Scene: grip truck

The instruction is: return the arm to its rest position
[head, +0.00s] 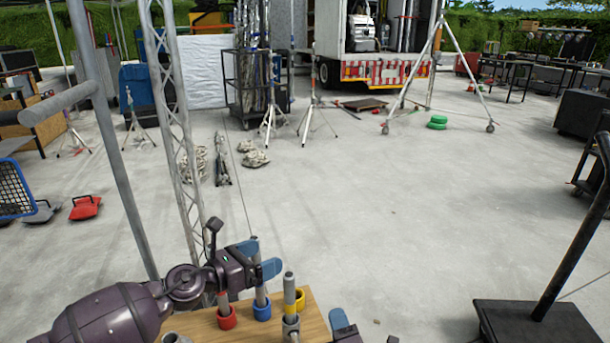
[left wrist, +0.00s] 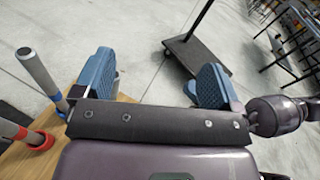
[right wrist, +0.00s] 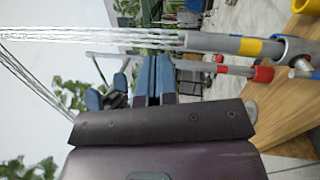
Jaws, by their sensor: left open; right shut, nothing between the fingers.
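My left gripper (head: 259,259) is open and empty over the far side of the wooden stand (head: 200,325), close to the upright tubes. Its two blue fingers stand wide apart in the left wrist view (left wrist: 154,82). My right gripper (head: 340,322) is at the bottom edge of the head view, just right of the stand, mostly cut off. In the right wrist view (right wrist: 153,78) its blue fingers are together with nothing between them. The stand holds a tube in a red collar (head: 227,317), one in a blue collar (head: 262,309) and a yellow-banded tube (head: 289,295).
A truss tower (head: 180,130) and a grey pole (head: 118,170) rise at left. A dark wheeled base with a post (head: 535,322) stands at lower right. Sandbags (head: 254,158), light stands and a truck (head: 375,70) are farther back. The middle floor is clear.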

